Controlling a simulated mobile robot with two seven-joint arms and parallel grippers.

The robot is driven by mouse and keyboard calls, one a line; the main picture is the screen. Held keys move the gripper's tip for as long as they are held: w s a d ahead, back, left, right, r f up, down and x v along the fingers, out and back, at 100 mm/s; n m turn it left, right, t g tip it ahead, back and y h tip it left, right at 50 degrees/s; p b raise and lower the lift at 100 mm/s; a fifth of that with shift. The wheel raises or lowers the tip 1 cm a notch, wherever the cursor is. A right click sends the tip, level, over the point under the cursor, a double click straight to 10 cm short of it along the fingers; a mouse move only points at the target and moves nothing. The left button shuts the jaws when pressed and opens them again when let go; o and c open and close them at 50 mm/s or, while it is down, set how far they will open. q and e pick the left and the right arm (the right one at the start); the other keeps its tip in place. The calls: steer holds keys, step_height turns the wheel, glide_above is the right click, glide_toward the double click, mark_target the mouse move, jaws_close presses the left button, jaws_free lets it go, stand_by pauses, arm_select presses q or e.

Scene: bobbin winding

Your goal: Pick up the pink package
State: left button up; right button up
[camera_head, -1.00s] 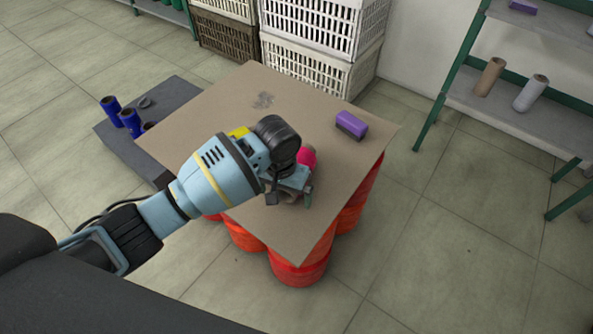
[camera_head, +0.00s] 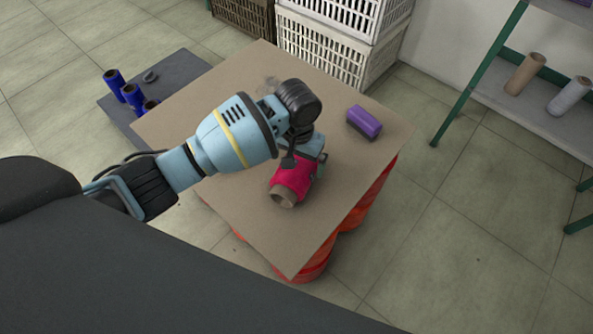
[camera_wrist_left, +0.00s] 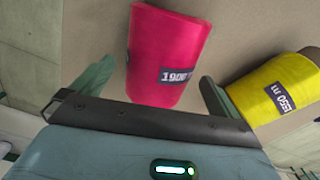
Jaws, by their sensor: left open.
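The pink package (camera_head: 290,182), a pink bobbin with a brown core, lies on its side on the brown table top. My left gripper (camera_head: 304,163) is at its far end in the head view and hides part of it. In the left wrist view, the pink package (camera_wrist_left: 166,48) with its dark label lies between the open fingers of my left gripper (camera_wrist_left: 155,84), one finger on each side. I cannot tell whether either finger touches it. My right gripper is not in view.
A yellow bobbin (camera_wrist_left: 278,92) lies close beside the right finger in the wrist view. A purple package (camera_head: 364,122) lies near the table's right edge. Blue bobbins (camera_head: 132,95) stand on a low grey platform (camera_head: 180,70). A green-framed shelf (camera_head: 540,110) is at the right.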

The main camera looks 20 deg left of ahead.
arm_select(q)
steer(key=shift+f, duration=0.5)
steer(key=shift+s+f, duration=0.1)
steer(key=shift+f, duration=0.2)
steer(key=f, duration=0.1)
steer(key=f+b, duration=0.1)
steer(key=f, duration=0.1)
steer(key=shift+s+a+f, duration=0.1)
steer(key=shift+s+f, duration=0.15)
steer(key=shift+f, duration=0.05)
steer(key=shift+f+b, duration=0.4)
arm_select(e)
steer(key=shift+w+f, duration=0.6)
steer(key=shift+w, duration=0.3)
arm_select(q)
steer(key=c, duration=1)
steer(key=shift+r, duration=0.1)
steer(key=shift+c, duration=0.2)
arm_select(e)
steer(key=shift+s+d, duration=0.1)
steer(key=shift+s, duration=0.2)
